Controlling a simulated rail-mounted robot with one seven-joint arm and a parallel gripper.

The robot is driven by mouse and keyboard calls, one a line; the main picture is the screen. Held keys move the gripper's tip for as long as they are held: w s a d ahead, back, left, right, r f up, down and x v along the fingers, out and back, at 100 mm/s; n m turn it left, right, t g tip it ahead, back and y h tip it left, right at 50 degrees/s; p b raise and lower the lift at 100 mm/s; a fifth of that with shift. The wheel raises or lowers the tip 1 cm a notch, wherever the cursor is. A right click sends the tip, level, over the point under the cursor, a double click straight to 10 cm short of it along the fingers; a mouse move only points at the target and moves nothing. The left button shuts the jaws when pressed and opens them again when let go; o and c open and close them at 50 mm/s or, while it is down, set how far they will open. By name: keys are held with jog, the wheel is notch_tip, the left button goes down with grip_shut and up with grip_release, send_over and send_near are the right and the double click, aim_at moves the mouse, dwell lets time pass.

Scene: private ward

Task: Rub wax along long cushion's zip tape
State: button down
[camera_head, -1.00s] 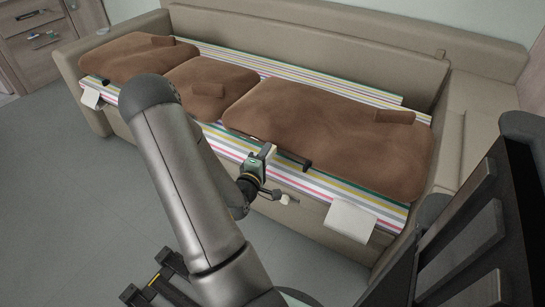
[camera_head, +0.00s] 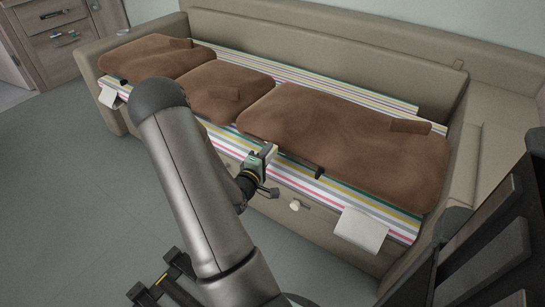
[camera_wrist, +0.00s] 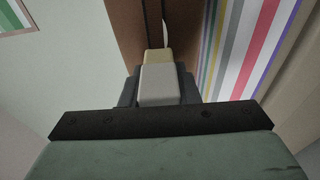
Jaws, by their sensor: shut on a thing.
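The long cushion (camera_head: 350,135) is brown and lies at the right on a striped cover. My gripper (camera_head: 268,150) is at its front edge, left of the edge's middle. In the wrist view, my gripper (camera_wrist: 158,85) is shut on a small pale yellow block (camera_wrist: 158,57), which looks like the wax. The block's far end is at the brown cushion side (camera_wrist: 127,22), against or very near a dark line (camera_wrist: 153,20) that looks like the zip tape. I cannot tell whether they touch. A dark tab (camera_head: 319,171) sticks out at the front edge, right of my gripper.
Two other brown cushions, a middle one (camera_head: 222,92) and a left one (camera_head: 155,58), lie on the same striped cover (camera_head: 290,177). A white flap (camera_head: 360,230) hangs at the front right. A pale knob (camera_head: 296,205) is on the sofa front.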

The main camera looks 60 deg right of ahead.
aim_at(264, 142)
jog(key=shift+w+d, duration=0.2)
jog(key=shift+w, duration=1.45)
jog(key=shift+w, duration=0.1)
jog(key=shift+w+d+b, duration=0.2)
jog(key=shift+w+b, duration=0.6)
jog(key=shift+w, duration=2.45)
jog(key=a, duration=0.7)
jog(key=shift+w+b, duration=0.25)
jog(key=shift+b, duration=0.2)
